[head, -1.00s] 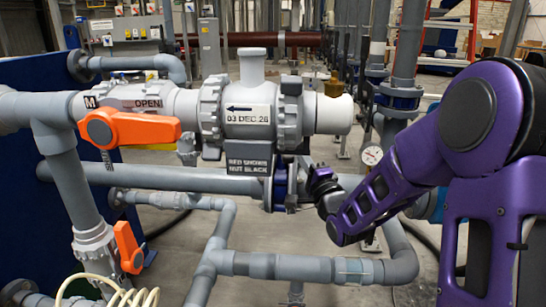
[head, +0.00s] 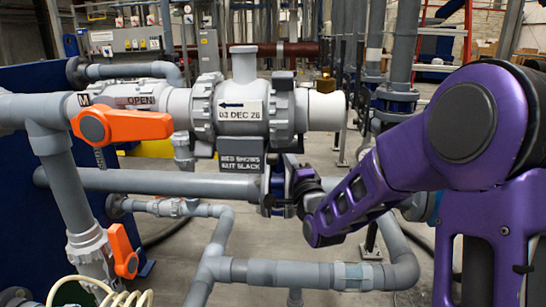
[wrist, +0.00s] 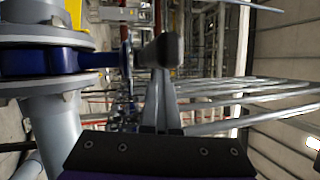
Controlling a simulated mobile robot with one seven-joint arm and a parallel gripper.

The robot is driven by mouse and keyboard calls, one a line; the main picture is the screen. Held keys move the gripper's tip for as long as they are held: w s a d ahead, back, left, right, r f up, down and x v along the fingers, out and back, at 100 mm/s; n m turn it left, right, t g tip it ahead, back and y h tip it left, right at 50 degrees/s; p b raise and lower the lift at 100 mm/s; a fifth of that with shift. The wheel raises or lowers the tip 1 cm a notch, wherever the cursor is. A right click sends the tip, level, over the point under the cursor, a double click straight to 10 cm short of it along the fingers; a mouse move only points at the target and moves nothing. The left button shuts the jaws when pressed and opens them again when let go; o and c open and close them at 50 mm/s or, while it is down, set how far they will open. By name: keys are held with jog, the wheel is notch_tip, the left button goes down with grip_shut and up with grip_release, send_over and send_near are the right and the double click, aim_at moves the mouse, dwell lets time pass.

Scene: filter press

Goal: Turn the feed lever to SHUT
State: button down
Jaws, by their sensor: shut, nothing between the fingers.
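A large orange lever (head: 122,125) sits on the upper grey valve at the left in the head view. It lies level and its free end points right, under the OPEN label (head: 140,101). A second, smaller orange lever (head: 122,251) is on the lower pipe and hangs down at a slant. My gripper (wrist: 163,50) is shut and empty. In the head view it is right of the upper lever and clear of it, below the valve body; its fingertips are hard to make out there.
A grey valve body (head: 240,112) dated 03 DEC 26 stands between my arm and the levers, with a dark sign (head: 240,161) below it. A horizontal pipe (head: 160,181) runs beneath. A blue-flanged pipe (wrist: 50,61) is close at the left of the wrist view.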

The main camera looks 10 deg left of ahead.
aim_at(270, 164)
jog(key=shift+n+y, duration=0.5)
jog(key=shift+y, duration=0.2)
jog(key=a, duration=0.2)
jog(key=s+a, duration=0.1)
jog(key=a, duration=0.1)
jog(key=shift+r, duration=0.4)
jog(key=c, duration=1.1)
grip_release()
jog(key=shift+s+f+b, duration=0.25)
jog(key=shift+f+b, duration=0.05)
jog(key=shift+f, duration=0.05)
jog(key=o, duration=0.7)
jog(key=s, duration=0.1)
jog(key=s+f+b, duration=0.1)
jog(key=s+d, duration=0.1)
jog(key=shift+s+f+g, duration=0.15)
jog(key=shift+f+g, duration=0.15)
jog(key=shift+f, duration=0.1)
jog(key=v, duration=0.2)
jog(key=b+v, duration=0.1)
jog(key=v, duration=0.1)
jog(key=shift+s+a+r, duration=0.15)
jog(key=shift+s+r, duration=0.05)
jog(key=shift+s, duration=0.05)
